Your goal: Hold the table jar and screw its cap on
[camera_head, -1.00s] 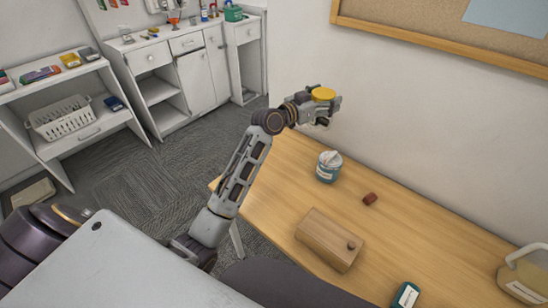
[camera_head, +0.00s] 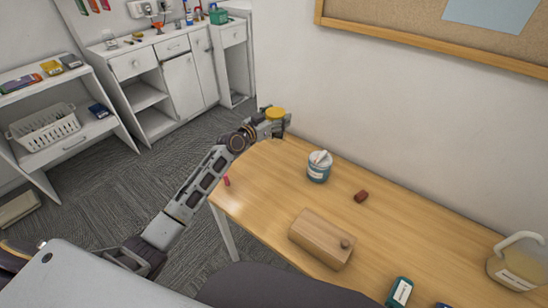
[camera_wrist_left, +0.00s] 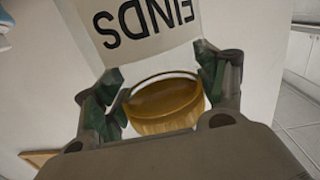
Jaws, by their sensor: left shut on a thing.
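My left gripper (camera_head: 273,122) is shut on the yellow cap (camera_head: 275,113) and holds it at the far left end of the table. In the left wrist view the round, ribbed cap (camera_wrist_left: 165,108) sits between the two fingers. The jar that best fits the task (camera_head: 318,173) stands upright on the table, blue-grey with a pale label and something white at its top. The cap is apart from it, to its left. Whether the jar's mouth is open is too small to tell. My right gripper is not in view.
The wooden table (camera_head: 265,195) also carries a wooden box (camera_head: 318,238), a reddish-brown block (camera_head: 361,196), a small red item (camera_head: 227,181), a green labelled item (camera_head: 399,292) and a handled jug (camera_head: 518,264). A wall with a corkboard (camera_head: 420,38) stands behind.

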